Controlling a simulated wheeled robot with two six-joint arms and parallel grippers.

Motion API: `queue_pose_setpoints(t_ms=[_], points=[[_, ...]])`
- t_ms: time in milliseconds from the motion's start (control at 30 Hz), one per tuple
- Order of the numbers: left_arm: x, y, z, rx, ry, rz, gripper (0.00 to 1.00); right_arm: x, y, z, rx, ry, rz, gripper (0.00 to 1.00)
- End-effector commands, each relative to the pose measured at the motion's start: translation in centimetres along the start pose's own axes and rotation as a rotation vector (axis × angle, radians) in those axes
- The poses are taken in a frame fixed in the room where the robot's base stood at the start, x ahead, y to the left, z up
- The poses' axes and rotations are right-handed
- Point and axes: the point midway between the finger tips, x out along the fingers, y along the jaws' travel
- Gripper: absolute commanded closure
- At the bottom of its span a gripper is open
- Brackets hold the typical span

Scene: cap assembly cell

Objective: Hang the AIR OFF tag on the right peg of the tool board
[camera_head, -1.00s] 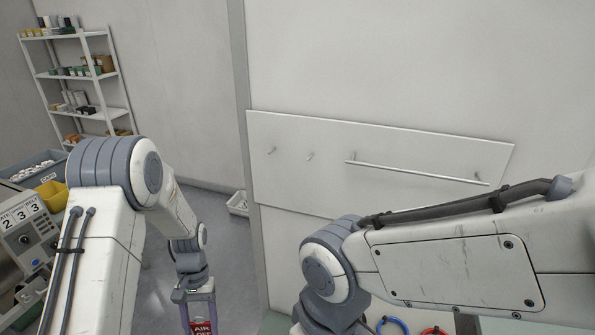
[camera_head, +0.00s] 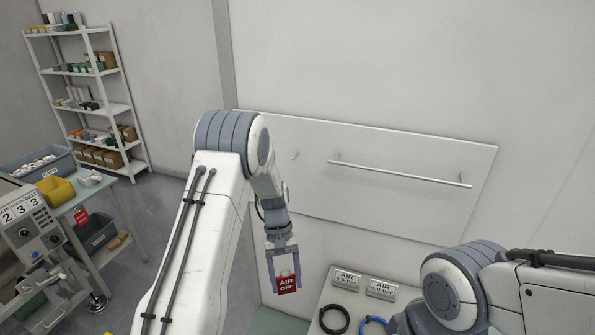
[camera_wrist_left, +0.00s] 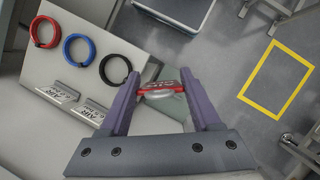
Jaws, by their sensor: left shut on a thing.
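The red AIR OFF tag (camera_head: 288,286) hangs upright between the fingers of my left gripper (camera_head: 284,272), which is shut on it. In the left wrist view the tag (camera_wrist_left: 163,90) shows nearly edge-on between the fingertips. The white tool board (camera_head: 400,215) is on the wall behind, and the held tag appears below its lower edge. The right peg (camera_head: 295,156) shows up and just right of my left wrist. The left peg is hidden behind my left arm. My right gripper is out of view; only part of its arm shows at lower right.
A long rail (camera_head: 400,173) runs along the board right of the peg. Below are two AIR signs (camera_head: 347,279) and black (camera_head: 334,319) and blue (camera_head: 373,326) rings; a red ring (camera_wrist_left: 45,31) shows in the wrist view. A bench (camera_head: 125,172) and shelf (camera_head: 105,109) stand left.

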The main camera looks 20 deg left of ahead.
Motion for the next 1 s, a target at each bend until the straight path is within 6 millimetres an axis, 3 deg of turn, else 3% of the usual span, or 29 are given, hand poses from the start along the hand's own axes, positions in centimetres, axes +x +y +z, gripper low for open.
queue_pose_setpoints(t_ms=[33, 100, 400, 700, 1000], points=[[-2.6, 0.2, -0.9, -0.167, 0.015, 0.089, 0.89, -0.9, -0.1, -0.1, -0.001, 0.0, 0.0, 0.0], [-5.2, 0.8, -1.9, -0.399, 0.029, 0.206, 0.89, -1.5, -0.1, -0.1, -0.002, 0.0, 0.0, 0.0], [-15.5, 2.6, -4.9, -1.268, 0.134, 0.628, 0.89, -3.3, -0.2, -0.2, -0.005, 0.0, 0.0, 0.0], [-21.9, 3.3, -6.2, -1.746, 0.223, 0.837, 0.89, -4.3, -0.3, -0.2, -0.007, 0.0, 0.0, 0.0], [-25.6, 3.4, -6.7, -2.003, 0.276, 0.937, 0.89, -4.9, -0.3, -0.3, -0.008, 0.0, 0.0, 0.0]])
